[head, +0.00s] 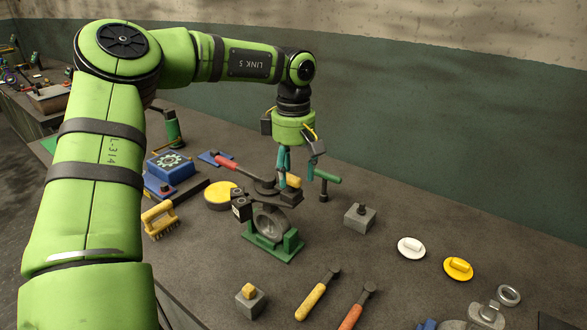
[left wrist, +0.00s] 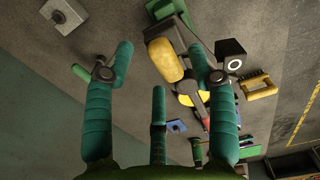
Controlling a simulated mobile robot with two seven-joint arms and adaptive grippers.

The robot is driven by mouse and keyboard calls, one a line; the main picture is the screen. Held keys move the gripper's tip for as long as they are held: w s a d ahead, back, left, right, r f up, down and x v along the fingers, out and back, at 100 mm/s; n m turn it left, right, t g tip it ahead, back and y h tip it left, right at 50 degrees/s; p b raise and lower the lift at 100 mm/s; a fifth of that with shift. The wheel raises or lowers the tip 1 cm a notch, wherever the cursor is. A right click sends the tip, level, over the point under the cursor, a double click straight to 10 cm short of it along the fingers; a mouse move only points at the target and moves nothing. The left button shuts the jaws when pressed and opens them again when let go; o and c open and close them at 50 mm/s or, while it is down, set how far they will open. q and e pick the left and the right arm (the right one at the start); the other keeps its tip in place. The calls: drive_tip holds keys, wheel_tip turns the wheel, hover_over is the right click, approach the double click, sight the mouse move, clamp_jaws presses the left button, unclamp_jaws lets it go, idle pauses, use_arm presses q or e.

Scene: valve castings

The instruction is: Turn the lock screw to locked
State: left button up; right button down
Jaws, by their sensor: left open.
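A round grey valve casting (head: 271,222) stands upright in a green cradle (head: 272,247) on the bench. Dark parts sit on top of it, with a black block bearing a white face (head: 241,208) at its left side. That block also shows in the left wrist view (left wrist: 231,54). My left gripper (head: 298,176) is open, fingers pointing down, just above the top of the casting. In the left wrist view, a rounded yellow part (left wrist: 165,60) lies between the spread fingers, apart from them. I cannot make out the lock screw or its setting. My right gripper is out of view.
A green-handled tool (head: 326,181) stands close right of the fingers. A red-handled tool (head: 228,163) and a yellow disc (head: 220,195) lie left of the casting. A grey block (head: 359,218) stands to the right. Yellow-handled (head: 313,301) and orange-handled tools (head: 352,316) lie in front.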

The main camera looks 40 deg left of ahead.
sight(293, 175)
use_arm(q)
wheel_tip(293, 175, up, 12)
idle(0.6)
idle(0.4)
